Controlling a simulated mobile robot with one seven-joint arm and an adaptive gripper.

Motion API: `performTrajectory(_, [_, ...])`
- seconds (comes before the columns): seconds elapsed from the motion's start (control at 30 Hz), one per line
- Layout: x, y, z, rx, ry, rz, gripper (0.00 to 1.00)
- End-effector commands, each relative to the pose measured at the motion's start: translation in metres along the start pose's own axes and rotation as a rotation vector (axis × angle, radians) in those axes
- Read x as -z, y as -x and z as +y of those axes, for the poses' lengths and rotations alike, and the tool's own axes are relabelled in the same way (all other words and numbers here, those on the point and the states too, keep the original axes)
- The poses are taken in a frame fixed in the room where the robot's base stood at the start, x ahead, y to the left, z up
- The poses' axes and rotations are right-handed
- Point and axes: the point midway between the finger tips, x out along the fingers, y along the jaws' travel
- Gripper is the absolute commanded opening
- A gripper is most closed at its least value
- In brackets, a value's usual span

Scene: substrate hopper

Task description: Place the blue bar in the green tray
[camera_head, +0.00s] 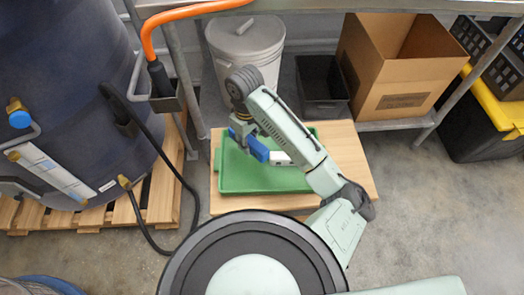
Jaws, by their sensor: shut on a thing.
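The green tray (240,181) lies on a low wooden board. My gripper (246,138) points down over the tray and is shut on the blue bar (258,148). The bar's blue surface shows to the right of the fingers, with a small blue part to their left. The gripper hides part of the bar's middle. The bar appears to be over the tray's upper part; I cannot tell whether it touches the tray floor. My arm covers the tray's right side.
The wooden board (352,165) has bare room to the tray's right. Behind stand a lidded grey bin (246,36), a dark bin (321,88) and a cardboard box (392,80). A large dark tank (70,90) with hoses stands left on a pallet (160,200).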

Motion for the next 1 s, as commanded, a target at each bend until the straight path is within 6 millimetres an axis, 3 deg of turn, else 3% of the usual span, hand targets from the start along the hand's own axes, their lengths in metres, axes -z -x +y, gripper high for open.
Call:
performTrajectory(0.3, [-0.001,-0.051,0.0,0.002,-0.002,-0.002,0.0])
performTrajectory(0.53, [-0.001,-0.07,0.0,0.001,-0.002,-0.002,0.0])
performTrajectory(0.7, [-0.001,-0.094,0.0,0.002,-0.002,-0.003,0.0])
performTrajectory(1.0, [0.0,-0.099,0.0,0.001,-0.001,0.0,0.0])
